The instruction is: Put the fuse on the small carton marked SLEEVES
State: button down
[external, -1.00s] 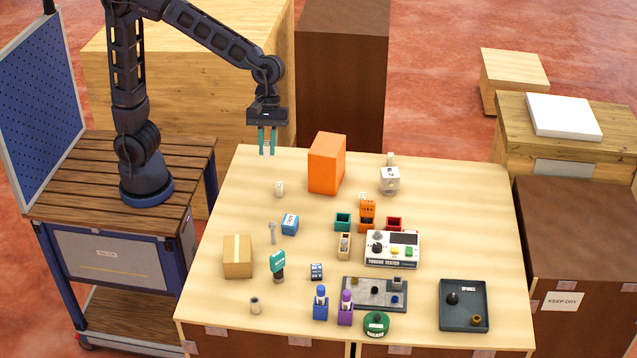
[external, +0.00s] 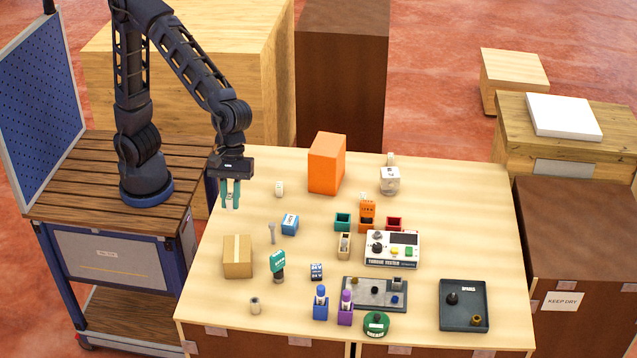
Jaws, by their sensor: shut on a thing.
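My gripper (external: 230,204) hangs above the table's left edge, left of and behind the cartons, pointing down. It is shut on a small pale piece (external: 230,190), which looks like the fuse; the fingers hide much of it. Several small boxes could be the carton marked SLEEVES, but their lettering is too small to read. A blue and white carton (external: 290,223) lies right of and a little in front of my gripper. A small blue and white block (external: 316,271) stands nearer the front. A plain brown carton (external: 237,257) with tape stands at the left.
A tall orange box (external: 326,164) stands at the back. A teal-topped tool (external: 278,264) and a grey wrench-like piece (external: 272,233) lie near the brown carton. A tester (external: 392,249), bins and a dark tray (external: 463,322) fill the middle and right. The back-left table area is mostly clear.

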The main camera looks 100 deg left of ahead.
aim_at(236, 252)
notch_tip(236, 252, down, 14)
jog(key=shift+f, duration=0.15)
dwell(0.4)
jog(key=shift+f, duration=0.15)
jog(key=c, duration=1.3)
grip_release()
jog(key=shift+c, duration=0.2)
jog(key=v, duration=1.2)
jog(key=s+a+r+m+t+y, duration=0.1)
jog(key=s+a+r+m, duration=0.15)
jog(key=a, duration=0.45)
jog(key=s+a+r+m+t, duration=0.1)
jog(key=s+a+r+m, duration=0.15)
jog(key=a, duration=0.35)
jog(key=s+a+r+m+t+y, duration=0.1)
jog(key=s+a+r+m, duration=0.1)
jog(key=a+m, duration=0.35)
jog(key=s+a+m+t+y, duration=0.1)
jog(key=s+a+m+y, duration=0.1)
jog(key=s+a+m, duration=0.5)
jog(key=s+a, duration=0.6)
jog(key=a, duration=0.4)
jog(key=shift+r+t, duration=0.2)
jog(key=shift+t, duration=0.1)
jog(key=shift+m, duration=0.25)
